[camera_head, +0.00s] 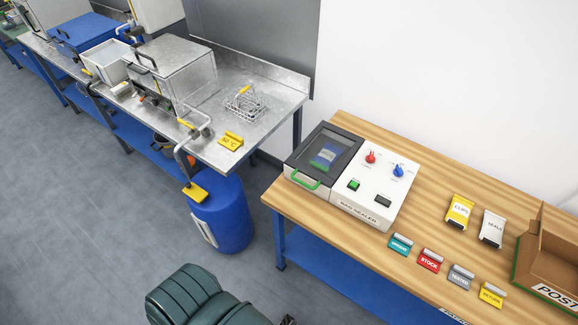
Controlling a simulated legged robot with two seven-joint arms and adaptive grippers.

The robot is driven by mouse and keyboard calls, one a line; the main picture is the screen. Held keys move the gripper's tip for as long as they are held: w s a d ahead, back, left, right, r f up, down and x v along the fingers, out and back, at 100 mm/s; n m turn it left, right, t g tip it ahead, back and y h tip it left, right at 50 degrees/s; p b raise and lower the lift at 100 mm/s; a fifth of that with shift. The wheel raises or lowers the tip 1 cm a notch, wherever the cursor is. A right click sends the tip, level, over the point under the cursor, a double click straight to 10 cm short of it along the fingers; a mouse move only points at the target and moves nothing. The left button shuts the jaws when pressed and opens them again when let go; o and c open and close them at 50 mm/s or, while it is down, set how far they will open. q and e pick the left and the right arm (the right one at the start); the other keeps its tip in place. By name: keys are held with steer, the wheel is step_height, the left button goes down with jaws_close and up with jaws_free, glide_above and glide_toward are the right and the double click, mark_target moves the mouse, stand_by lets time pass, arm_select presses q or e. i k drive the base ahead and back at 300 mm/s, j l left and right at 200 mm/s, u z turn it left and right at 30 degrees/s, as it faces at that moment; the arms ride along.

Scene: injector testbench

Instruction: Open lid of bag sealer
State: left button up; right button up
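The bag sealer (362,210) stands at the left end of the wooden table. Its white panel carries a red knob (371,157), a blue knob (398,170), a green switch (354,185) and a dark switch. Its lid (340,143) is a dark framed window on the left part and lies shut. A green handle (304,180) sits at the lid's front edge. A blue and white item shows through the window. Neither gripper can be made out. A dark green padded form (195,295) at the bottom edge is unclear to me.
The wooden table (440,200) holds yellow and white packets (459,209), several coloured tags (430,260) and a cardboard box (555,250) at the right. A metal bench (265,115) stands behind left, with a blue drum (222,220) by its end. Grey floor (80,220) is clear at left.

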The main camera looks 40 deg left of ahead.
mark_target(323, 157)
steer(key=i+u, duration=0.1)
steer(key=u, duration=0.95)
steer(key=j, duration=0.05)
